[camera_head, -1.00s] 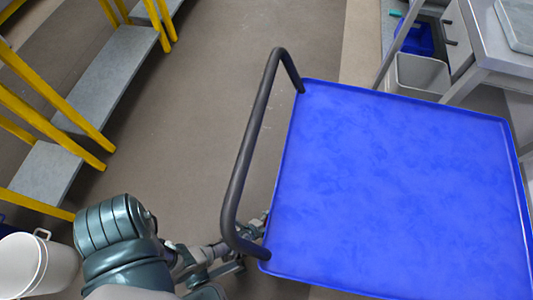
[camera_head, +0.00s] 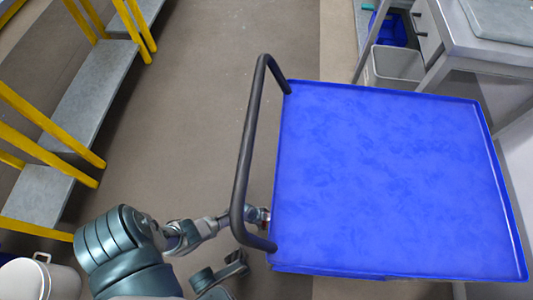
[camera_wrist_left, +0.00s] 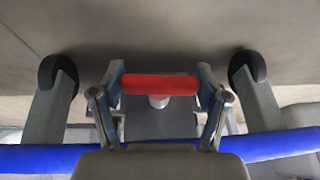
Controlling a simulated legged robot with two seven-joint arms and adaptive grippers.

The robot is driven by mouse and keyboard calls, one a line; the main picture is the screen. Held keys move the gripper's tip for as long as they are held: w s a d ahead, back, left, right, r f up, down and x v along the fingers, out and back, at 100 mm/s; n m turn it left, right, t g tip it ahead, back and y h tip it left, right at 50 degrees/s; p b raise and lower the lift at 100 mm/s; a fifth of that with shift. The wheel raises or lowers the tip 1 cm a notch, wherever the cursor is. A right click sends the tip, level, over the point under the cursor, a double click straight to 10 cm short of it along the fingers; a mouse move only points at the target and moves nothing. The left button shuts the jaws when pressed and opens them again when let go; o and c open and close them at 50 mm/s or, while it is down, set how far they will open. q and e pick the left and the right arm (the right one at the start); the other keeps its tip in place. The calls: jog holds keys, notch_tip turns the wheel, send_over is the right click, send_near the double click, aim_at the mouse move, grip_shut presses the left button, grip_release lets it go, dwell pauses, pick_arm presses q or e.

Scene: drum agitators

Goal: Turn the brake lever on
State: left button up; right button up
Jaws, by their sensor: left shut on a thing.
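The cart has a blue top (camera_head: 390,180) and a dark curved push handle (camera_head: 250,140) on its left side. My left gripper (camera_head: 262,216) reaches under the handle to the cart's left edge, where its fingertips are mostly hidden. In the left wrist view, a red bar (camera_wrist_left: 160,84), which looks like the brake lever, lies level between the two fingers of my left gripper (camera_wrist_left: 160,78). The fingers are shut on it, one at each end. A grey plate (camera_wrist_left: 160,123) sits below it.
Two black caster wheels (camera_wrist_left: 55,75) (camera_wrist_left: 248,65) flank the lever. Grey steps with yellow rails (camera_head: 95,85) stand at the left. A white bucket (camera_head: 40,278) is at the lower left. A grey bin (camera_head: 405,70) and metal table (camera_head: 470,50) are behind the cart. Open floor lies between.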

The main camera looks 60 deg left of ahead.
pick_arm(q)
jog(key=shift+d+g+h, duration=0.1)
jog(key=shift+g+h, duration=0.2)
jog(key=shift+h, duration=0.2)
jog(key=o, duration=1.2)
jog(key=shift+a+r, duration=0.2)
jog(key=shift+r, duration=0.15)
jog(key=v, duration=1.1)
jog(key=shift+r, duration=0.1)
